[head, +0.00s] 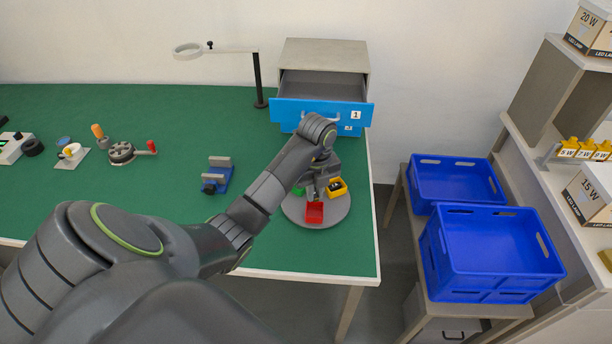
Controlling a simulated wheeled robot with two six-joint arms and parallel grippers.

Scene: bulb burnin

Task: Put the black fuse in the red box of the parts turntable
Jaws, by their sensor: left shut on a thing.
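The parts turntable (294,213) is a grey disc near the right front corner of the green bench. On it stand a red box (314,217) at the front, a yellow box (341,193) at the back right and a green box (298,191), partly hidden, at the left. My left gripper (315,197) points down just above and behind the red box. It is shut on a small dark thing, which I take for the black fuse; its outline is hard to make out. A dark thing also lies in the yellow box. My right gripper is not in view.
A drawer cabinet (325,54) with its blue-fronted top drawer pulled open stands behind the turntable. A blue vise-like fixture (217,178) is left of my arm. A magnifier lamp (258,80) stands at the back. Blue crates (490,255) are to the right.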

